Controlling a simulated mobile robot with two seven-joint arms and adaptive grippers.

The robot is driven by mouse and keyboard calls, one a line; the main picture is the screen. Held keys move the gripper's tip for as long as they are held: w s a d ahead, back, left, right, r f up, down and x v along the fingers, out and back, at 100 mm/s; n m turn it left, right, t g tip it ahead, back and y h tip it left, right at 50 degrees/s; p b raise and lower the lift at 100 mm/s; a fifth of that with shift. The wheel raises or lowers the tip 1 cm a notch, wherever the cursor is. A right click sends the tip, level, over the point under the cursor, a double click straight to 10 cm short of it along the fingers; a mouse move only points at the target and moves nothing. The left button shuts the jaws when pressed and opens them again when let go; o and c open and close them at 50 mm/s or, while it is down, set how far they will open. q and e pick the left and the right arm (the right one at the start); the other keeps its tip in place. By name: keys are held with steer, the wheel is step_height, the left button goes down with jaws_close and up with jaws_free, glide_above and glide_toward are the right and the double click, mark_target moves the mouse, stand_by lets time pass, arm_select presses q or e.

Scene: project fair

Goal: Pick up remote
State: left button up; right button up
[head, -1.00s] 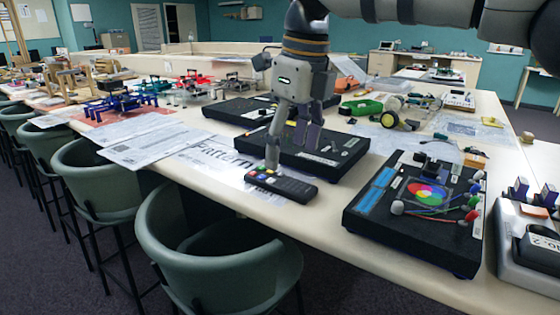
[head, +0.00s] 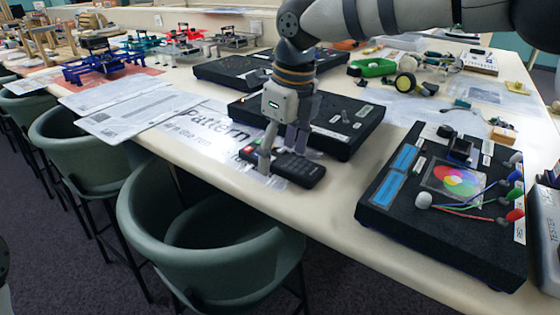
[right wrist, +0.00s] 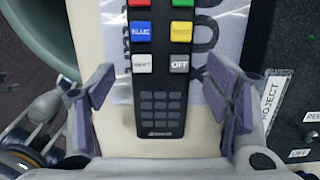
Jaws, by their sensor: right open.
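The remote (head: 302,170) is black and lies flat on the table near its front edge, partly over the "Pattern" sheet. In the right wrist view the remote (right wrist: 159,80) shows coloured buttons, with "BLUE" and "OFF" labels, and a dark keypad. My right gripper (head: 281,160) points down at the remote. In the right wrist view its fingers (right wrist: 160,100) are open, one on each side of the remote, with gaps to both edges. In the head view the gripper hides part of the remote. My left gripper is not in view.
A black board (head: 333,125) stands close behind the remote. Another black board with a colour wheel (head: 392,215) is to the right. Green chairs (head: 200,235) line the front edge. Bare table (head: 330,200) lies between remote and right board.

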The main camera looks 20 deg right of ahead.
steer(key=shift+f, duration=0.2)
steer(key=c, duration=1.3)
steer(key=shift+r, duration=0.1)
steer(key=shift+c, duration=0.2)
